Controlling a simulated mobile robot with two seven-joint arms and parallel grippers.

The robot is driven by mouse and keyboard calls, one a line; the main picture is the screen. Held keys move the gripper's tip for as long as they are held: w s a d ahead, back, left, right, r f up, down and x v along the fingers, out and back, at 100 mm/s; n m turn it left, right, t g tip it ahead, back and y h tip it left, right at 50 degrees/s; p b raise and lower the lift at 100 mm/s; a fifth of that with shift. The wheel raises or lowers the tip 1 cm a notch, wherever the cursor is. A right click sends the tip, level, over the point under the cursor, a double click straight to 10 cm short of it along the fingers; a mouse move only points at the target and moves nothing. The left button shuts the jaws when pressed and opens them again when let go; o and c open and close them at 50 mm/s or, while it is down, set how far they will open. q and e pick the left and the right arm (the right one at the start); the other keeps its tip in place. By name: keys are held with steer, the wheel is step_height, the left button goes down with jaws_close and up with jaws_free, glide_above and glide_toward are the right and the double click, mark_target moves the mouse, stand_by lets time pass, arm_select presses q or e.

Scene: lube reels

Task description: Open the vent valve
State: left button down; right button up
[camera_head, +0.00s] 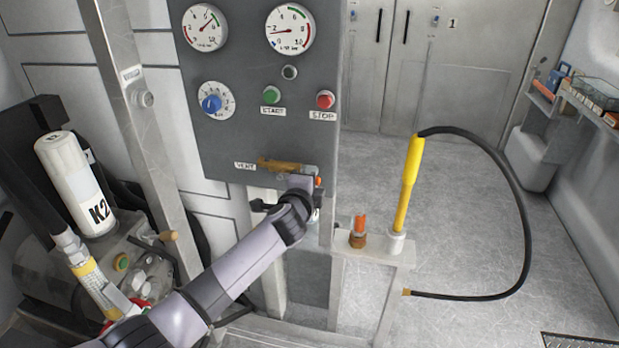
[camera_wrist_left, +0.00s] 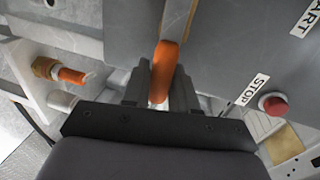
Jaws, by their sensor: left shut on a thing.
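The vent valve (camera_head: 280,165) is a brass fitting beside the VENT label (camera_head: 245,166), low on the grey control panel. Its lever runs to the right and ends in an orange grip (camera_head: 318,181). My left gripper (camera_head: 305,188) reaches up to this lever end from below. In the left wrist view the orange grip (camera_wrist_left: 164,62) stands between the two dark fingers of my left gripper (camera_wrist_left: 160,88), which are shut on it. The gripper hides part of the lever in the head view. My right gripper is not in view.
Right of my arm, a small metal stand (camera_head: 372,250) holds an orange-tipped fitting (camera_head: 358,238) and a yellow nozzle (camera_head: 409,180) with a black hose.

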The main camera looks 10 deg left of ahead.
arm_select(q)
steer(key=shift+f+m, duration=0.2)
steer(key=shift+m, duration=0.1)
steer(key=c, duration=1)
jaws_free()
steer(key=shift+c, duration=0.2)
steer(key=shift+s, duration=0.1)
steer(key=s+r+p, duration=0.1)
steer(key=s, duration=0.5)
steer(key=shift+s+a+r, duration=0.15)
steer(key=shift+s+r, duration=0.05)
steer(key=shift+s, duration=0.2)
steer(key=shift+f, duration=0.1)
